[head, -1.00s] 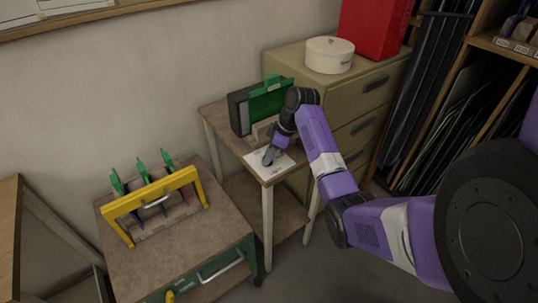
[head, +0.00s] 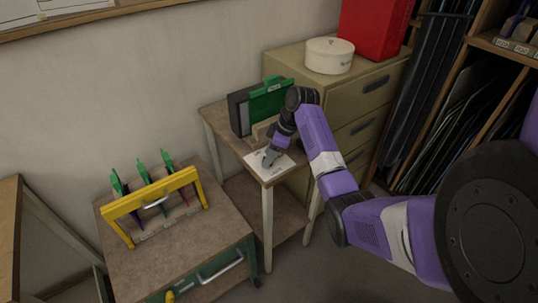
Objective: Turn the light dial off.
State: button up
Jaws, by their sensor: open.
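My gripper (head: 269,159) is low over a white card or plate (head: 262,172) at the front corner of a small side table (head: 228,134). Its jaws are open, with nothing visible between them. The light dial cannot be made out; the gripper and wrist cover part of the white plate, and the details there are too small to tell. I cannot tell whether the fingertips touch anything.
A dark box with a green front (head: 268,100) stands at the back of the side table. A filing cabinet (head: 355,100) with a round white box (head: 329,56) and a red box (head: 375,28) is behind. A cart (head: 190,243) with a yellow rack (head: 122,207) stands at left.

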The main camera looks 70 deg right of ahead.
jog(key=b+v, duration=0.1)
jog(key=v, duration=0.6)
jog(key=shift+r, duration=0.35)
jog(key=shift+s, duration=0.15)
